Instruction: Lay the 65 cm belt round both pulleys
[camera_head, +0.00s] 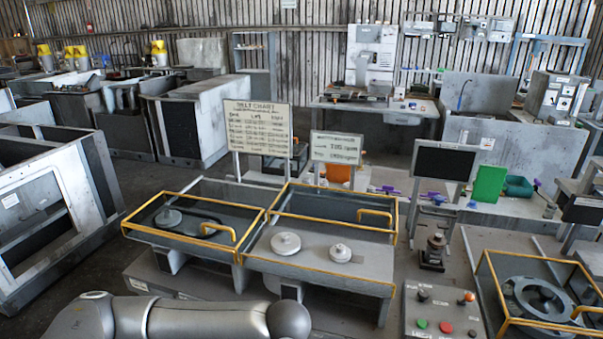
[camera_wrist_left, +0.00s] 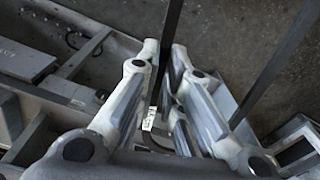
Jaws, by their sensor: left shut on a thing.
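Two pale round pulleys, the larger left one (camera_head: 286,243) and the smaller right one (camera_head: 340,253), sit bare on the plate of the yellow-railed housing (camera_head: 318,277) in the head view. My left arm shows low in that view, its gripper out of frame. In the left wrist view my left gripper (camera_wrist_left: 165,48) is shut on a black belt (camera_wrist_left: 173,22). The belt runs between the fingers, with a small white tag (camera_wrist_left: 148,118) whose print is too small to read surely. My right gripper is not seen.
A second yellow-railed housing on the left holds a grey disc (camera_head: 168,217) and a dark loop (camera_head: 208,228). A belt chart (camera_head: 258,128) and a smaller sign (camera_head: 336,147) stand behind. A button box (camera_head: 443,312) and another railed unit (camera_head: 540,300) are at the right.

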